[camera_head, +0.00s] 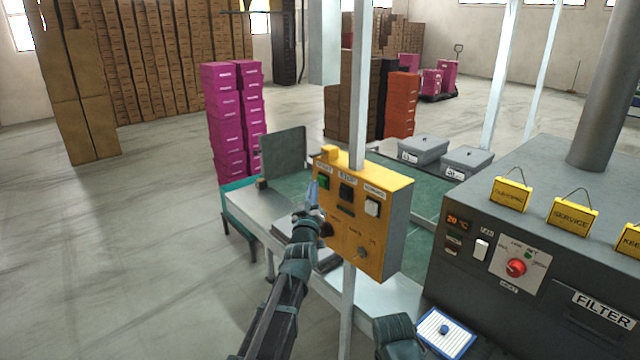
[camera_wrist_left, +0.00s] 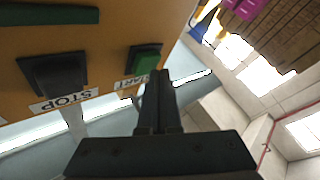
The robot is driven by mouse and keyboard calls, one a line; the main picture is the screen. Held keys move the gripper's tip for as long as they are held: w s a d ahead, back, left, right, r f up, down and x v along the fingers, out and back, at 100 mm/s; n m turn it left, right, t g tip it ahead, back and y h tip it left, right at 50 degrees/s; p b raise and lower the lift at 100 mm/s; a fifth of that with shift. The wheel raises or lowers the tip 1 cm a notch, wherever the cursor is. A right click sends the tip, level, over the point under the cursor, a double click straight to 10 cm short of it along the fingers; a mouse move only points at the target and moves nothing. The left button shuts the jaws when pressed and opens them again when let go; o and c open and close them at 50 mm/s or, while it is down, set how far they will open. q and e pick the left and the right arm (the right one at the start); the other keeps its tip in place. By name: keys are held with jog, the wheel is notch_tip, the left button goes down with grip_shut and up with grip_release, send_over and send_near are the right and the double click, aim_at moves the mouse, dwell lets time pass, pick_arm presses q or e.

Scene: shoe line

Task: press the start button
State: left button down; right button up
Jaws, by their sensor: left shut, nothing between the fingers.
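The yellow control box (camera_head: 352,240) is mounted on a white post. Its green start button (camera_head: 323,183) is at the upper left of the face, with a dark stop button (camera_head: 346,192) to its right. My left gripper (camera_head: 312,192) is shut and empty, with its tip close to the start button. In the left wrist view the green start button (camera_wrist_left: 145,60) shows just beyond the shut fingertips (camera_wrist_left: 157,78), and the stop button (camera_wrist_left: 55,72) is to the left. I cannot tell whether the fingertips touch the button.
A white button (camera_head: 372,206) and a lower knob (camera_head: 361,253) share the box face. A dark machine (camera_head: 470,270) with a red knob stands at right. A conveyor with grey bins (camera_head: 423,150) lies behind. Pink boxes (camera_head: 222,125) are stacked behind left; the left floor is clear.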

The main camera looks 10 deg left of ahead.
pick_arm(q)
jog(key=shift+w+d, duration=0.35)
jog(key=shift+w, duration=0.1)
dwell(0.6)
jog(key=shift+s+a, duration=0.1)
jog(key=shift+s, duration=0.05)
jog(key=shift+s+a, duration=0.5)
jog(key=shift+s, duration=0.15)
jog(key=s+a, duration=0.1)
jog(key=s, duration=0.1)
jog(key=s+a, duration=0.2)
dwell(0.6)
dwell(0.5)
